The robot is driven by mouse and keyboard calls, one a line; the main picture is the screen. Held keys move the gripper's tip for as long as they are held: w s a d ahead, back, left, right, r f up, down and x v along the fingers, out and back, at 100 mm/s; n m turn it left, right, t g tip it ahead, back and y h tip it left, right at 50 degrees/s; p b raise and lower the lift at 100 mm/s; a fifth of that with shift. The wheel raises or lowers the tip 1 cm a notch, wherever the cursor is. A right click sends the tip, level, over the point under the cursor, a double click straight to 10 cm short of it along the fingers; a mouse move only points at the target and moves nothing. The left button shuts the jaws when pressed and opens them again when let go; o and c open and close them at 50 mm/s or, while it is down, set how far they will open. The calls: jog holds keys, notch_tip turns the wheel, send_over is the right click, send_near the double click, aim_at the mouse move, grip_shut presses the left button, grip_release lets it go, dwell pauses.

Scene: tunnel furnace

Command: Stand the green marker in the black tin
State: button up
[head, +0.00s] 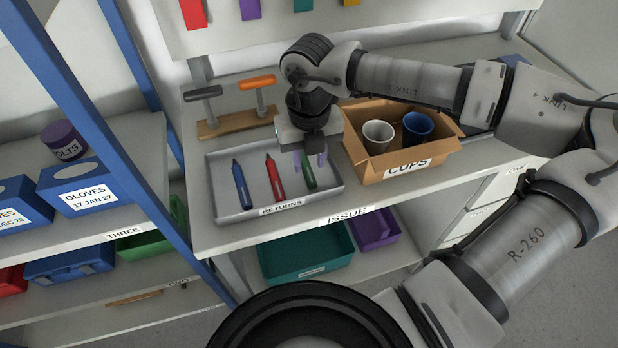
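The green marker (309,177) lies in the grey returns tray (331,191), at the right of a red marker (274,178) and a blue marker (241,186). My gripper (311,158) points down over the upper end of the green marker. Its fingers look apart, one on each side of that end, so it appears open. The gripper hides part of the marker, and I cannot tell whether a finger touches it. I do not see a black tin that I can identify.
A cardboard box labelled cups (388,172) stands right of the tray, holding a grey cup (378,134) and a blue cup (417,127). A wooden rack (236,122) with two hammer-like tools stands behind the tray. Teal (306,256) and purple (375,230) bins sit on the shelf below.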

aim_at(309, 173)
jog(key=shift+f+b, duration=1.05)
jog(key=shift+f, duration=0.3)
jog(key=shift+f, duration=0.15)
jog(key=shift+f+b, duration=0.3)
jog(key=shift+b, duration=0.2)
grip_shut()
notch_tip(309, 173, up, 12)
jog(key=p, duration=0.5)
jog(key=shift+p, duration=0.3)
